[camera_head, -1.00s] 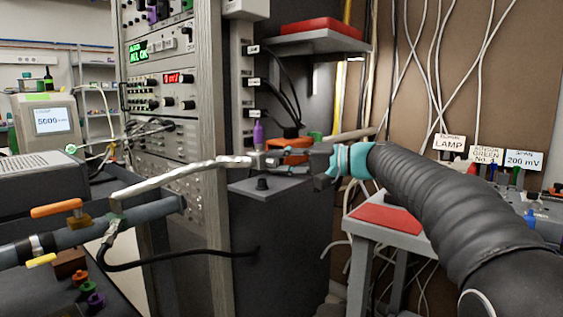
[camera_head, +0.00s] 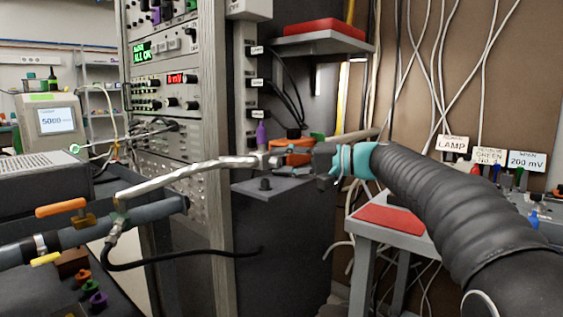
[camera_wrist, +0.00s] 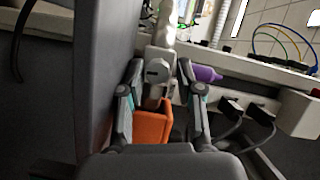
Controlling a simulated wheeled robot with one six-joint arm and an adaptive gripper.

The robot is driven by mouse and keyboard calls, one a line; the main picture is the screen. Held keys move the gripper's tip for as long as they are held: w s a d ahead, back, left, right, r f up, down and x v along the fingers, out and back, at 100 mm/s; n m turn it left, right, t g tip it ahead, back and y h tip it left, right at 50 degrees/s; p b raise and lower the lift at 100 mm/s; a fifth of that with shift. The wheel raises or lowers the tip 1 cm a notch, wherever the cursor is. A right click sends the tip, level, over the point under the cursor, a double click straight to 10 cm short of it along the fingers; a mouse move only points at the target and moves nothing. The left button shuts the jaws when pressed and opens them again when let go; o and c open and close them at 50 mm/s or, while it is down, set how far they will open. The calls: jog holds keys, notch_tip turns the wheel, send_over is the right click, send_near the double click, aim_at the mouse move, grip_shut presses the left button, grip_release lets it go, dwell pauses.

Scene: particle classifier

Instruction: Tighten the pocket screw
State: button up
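My gripper (camera_head: 285,160) reaches leftward in the head view to the end of a shiny bent metal tube (camera_head: 185,170). In the wrist view my gripper's two fingers (camera_wrist: 160,98) stand apart on either side of a grey metal fitting with a round slotted screw head (camera_wrist: 158,70). An orange block (camera_wrist: 153,122) lies between the fingers below the fitting; an orange part (camera_head: 292,146) also shows behind my gripper in the head view. Gaps show beside the fitting, and no firm grip is visible. I cannot tell for sure which part is the pocket screw.
A purple part (camera_head: 261,133) stands close by the tube end. A dark box with a black knob (camera_head: 265,184) is below my gripper. An instrument rack (camera_head: 175,105) is behind. A red-topped stand (camera_head: 392,217) is below my arm. Black cables (camera_wrist: 245,125) hang right of the fingers.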

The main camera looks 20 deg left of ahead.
jog(key=d, duration=0.8)
jog(key=shift+r, duration=0.25)
jog(key=shift+s, duration=0.1)
